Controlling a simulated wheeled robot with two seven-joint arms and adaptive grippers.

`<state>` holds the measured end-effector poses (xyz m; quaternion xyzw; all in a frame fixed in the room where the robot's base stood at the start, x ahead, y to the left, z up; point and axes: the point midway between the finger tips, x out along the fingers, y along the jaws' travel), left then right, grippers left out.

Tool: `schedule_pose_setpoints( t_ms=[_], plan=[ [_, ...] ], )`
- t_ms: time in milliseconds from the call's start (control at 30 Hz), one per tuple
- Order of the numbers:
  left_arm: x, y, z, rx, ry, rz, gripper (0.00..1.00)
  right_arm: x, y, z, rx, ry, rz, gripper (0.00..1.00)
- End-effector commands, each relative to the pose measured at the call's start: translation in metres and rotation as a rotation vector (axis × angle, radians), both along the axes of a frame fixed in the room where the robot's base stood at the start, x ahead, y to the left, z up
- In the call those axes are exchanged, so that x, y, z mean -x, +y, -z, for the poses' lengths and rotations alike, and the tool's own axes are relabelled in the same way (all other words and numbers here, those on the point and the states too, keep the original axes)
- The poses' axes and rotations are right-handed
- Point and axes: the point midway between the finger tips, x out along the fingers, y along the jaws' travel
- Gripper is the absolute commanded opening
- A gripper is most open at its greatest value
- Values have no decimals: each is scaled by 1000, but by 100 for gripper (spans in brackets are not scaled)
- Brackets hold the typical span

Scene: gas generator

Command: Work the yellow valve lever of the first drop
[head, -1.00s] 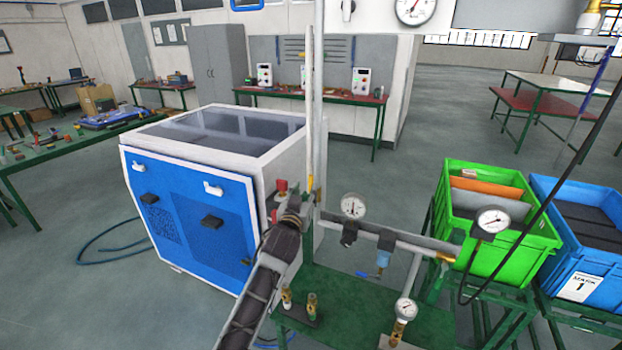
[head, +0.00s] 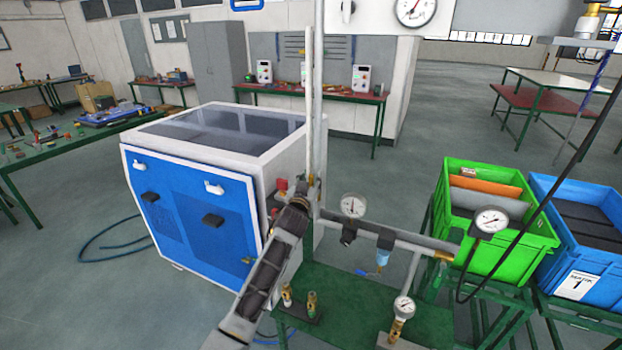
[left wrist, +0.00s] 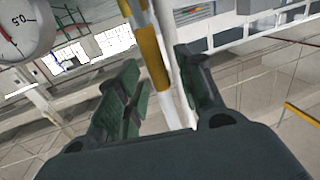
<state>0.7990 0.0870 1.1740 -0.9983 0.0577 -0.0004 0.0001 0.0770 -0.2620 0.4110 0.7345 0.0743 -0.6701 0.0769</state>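In the left wrist view a yellow piece (left wrist: 151,62), which looks like the valve lever, stands beside a pale upright pipe (left wrist: 178,100). The fingers of my left gripper (left wrist: 157,70) are apart on either side of it, with visible gaps. In the head view my left arm reaches up from the bottom, and the left gripper (head: 306,188) is at the upright grey pipe (head: 316,130). The lever is mostly hidden there by the gripper and pipe. My right gripper is not in view.
A gauge (head: 353,205) and a horizontal pipe (head: 410,242) lie right of the gripper. A blue-and-white machine (head: 190,205) stands close on the left. Green (head: 510,255) and blue (head: 590,250) crates stand at the right. Another gauge (left wrist: 25,25) is near the left finger.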

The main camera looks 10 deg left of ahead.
Motion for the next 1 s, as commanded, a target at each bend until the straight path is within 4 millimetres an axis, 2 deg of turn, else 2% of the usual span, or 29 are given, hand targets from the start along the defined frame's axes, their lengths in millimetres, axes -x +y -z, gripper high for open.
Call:
schedule_pose_setpoints(
  t_ms=[200,600,900,1000],
  plan=[
    [-10,-1,0,1,1,0,37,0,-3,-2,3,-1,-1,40],
    [-12,-1,0,1,1,0,37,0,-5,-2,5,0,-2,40],
    [-12,-1,0,1,1,0,0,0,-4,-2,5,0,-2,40],
    [-12,-1,0,0,1,0,0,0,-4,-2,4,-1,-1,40]
  ],
)
